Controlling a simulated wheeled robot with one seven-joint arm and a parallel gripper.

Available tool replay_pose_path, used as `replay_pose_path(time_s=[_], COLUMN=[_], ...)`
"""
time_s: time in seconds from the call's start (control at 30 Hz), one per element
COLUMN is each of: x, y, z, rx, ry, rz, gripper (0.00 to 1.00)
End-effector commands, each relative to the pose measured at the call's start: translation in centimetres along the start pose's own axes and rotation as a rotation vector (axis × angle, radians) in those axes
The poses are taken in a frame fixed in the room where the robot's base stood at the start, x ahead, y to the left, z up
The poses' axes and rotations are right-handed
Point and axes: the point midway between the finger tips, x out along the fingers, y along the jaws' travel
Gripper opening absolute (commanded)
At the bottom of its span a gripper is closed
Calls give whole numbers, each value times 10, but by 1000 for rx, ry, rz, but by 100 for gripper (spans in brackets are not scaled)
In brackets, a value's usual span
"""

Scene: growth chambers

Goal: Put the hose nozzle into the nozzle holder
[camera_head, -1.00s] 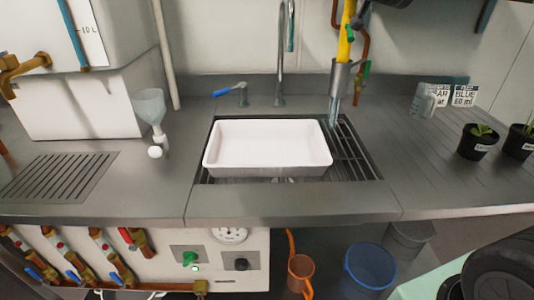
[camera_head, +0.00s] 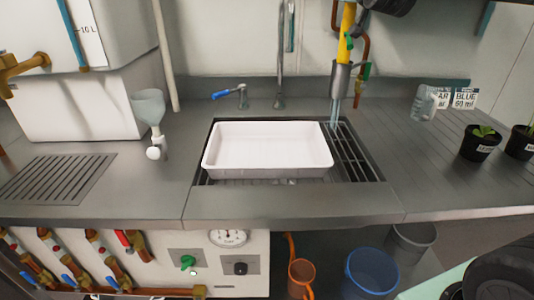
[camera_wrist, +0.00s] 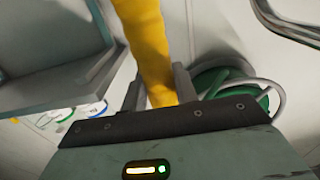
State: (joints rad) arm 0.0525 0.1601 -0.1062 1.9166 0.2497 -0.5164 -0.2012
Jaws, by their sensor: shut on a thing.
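The hose nozzle (camera_head: 346,40) is a yellow, upright tube with a green part on its side, at the upper middle of the head view. Its lower end meets a grey metal sleeve (camera_head: 341,78), which looks like the nozzle holder, behind the right side of the sink. I cannot tell how deep it sits. In the wrist view the yellow body (camera_wrist: 147,45) passes between the two fingers of my gripper (camera_wrist: 159,88), which is shut on it. In the head view, a dark part of my arm shows at the top edge, right of the nozzle.
A white tray (camera_head: 268,150) lies over the sink grate, left of the sleeve. A tap (camera_head: 280,60) stands behind it. Copper pipe (camera_head: 364,45) runs close behind the nozzle. Potted plants (camera_head: 480,143) and labelled cups stand at right. A green hose coil (camera_wrist: 218,82) shows in the wrist view.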

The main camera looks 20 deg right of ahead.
Motion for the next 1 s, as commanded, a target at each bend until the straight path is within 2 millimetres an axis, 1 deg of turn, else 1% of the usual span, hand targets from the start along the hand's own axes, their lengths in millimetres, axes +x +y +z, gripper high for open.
replay_pose_path(time_s=[1.0], x=[0], y=[0], z=[29], rx=[0], ry=[2], rz=[0], gripper=[2])
